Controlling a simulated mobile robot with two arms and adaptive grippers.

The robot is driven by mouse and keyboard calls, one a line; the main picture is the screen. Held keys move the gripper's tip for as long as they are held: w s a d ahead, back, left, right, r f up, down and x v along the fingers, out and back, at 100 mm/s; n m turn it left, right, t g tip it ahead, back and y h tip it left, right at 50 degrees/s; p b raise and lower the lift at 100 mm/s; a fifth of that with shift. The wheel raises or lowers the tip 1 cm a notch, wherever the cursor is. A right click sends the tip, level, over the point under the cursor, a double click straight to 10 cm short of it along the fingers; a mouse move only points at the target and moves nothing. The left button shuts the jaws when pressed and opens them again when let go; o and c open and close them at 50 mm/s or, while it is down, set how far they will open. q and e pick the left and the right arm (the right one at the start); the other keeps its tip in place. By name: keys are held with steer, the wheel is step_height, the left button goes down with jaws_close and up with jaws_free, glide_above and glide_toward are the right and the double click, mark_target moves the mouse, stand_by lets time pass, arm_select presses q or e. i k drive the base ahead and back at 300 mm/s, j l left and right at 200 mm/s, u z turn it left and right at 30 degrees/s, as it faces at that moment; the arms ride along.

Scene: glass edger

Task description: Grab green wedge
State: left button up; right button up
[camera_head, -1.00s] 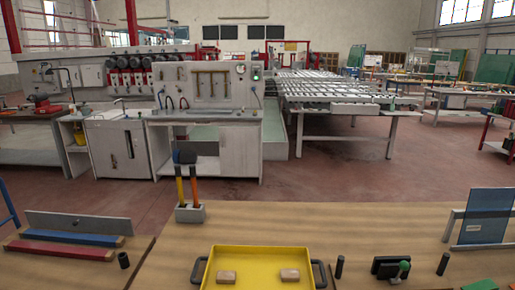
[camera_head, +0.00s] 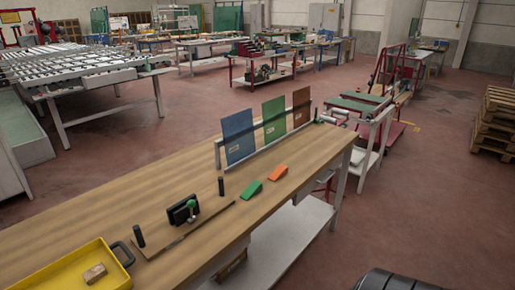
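The green wedge (camera_head: 251,189) lies on the wooden table top, near its front edge. An orange wedge (camera_head: 278,172) lies just to its right, a small gap apart. Behind them a rack holds a blue panel (camera_head: 238,136), a green panel (camera_head: 274,119) and a brown panel (camera_head: 301,106) upright. Neither of my grippers shows in this view.
A yellow tray (camera_head: 60,276) with a tan block (camera_head: 94,273) stands at the lower left. A black clamp-like device with a green knob (camera_head: 191,205) stands between two black posts left of the green wedge. Open floor (camera_head: 420,210) lies to the right, with stacked pallets (camera_head: 497,125) beyond.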

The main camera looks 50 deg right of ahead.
mark_target(255, 186)
steer(key=z, duration=1.65)
